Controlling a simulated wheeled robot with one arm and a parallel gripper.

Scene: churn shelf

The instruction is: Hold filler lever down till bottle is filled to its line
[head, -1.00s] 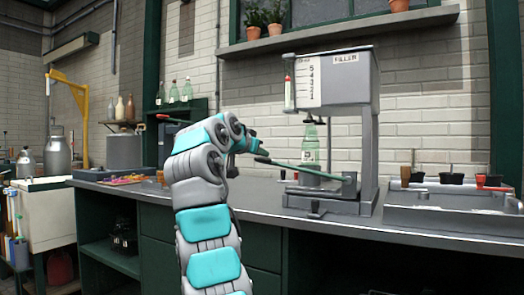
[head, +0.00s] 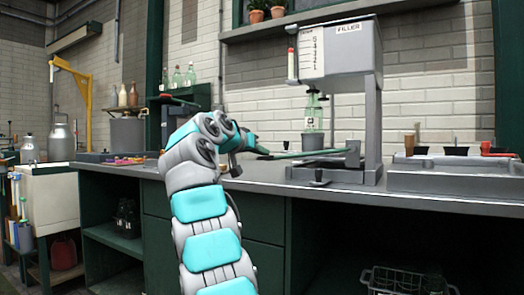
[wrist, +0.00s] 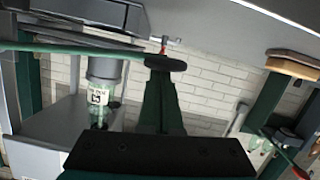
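The filler (head: 350,58) stands on the bench, a grey tank with a marked scale on a post. A clear green bottle (head: 314,112) with a pale label stands upright under its spout. The bottle also shows upside down in the wrist view (wrist: 103,95); its fill line and liquid level are not clear. The green filler lever (head: 305,154) runs nearly level in front of the bottle. My gripper (head: 262,152) is at the lever's left end and seems to touch it. In the wrist view the lever (wrist: 75,50) reaches the dark fingertip (wrist: 165,63). Finger opening is unclear.
A grey tray (head: 440,180) with dark pots stands on the bench at right. Several bottles (head: 183,76) sit on a small shelf behind my arm. The bench front edge is clear between my arm and the tray. A wire crate (head: 395,283) lies below.

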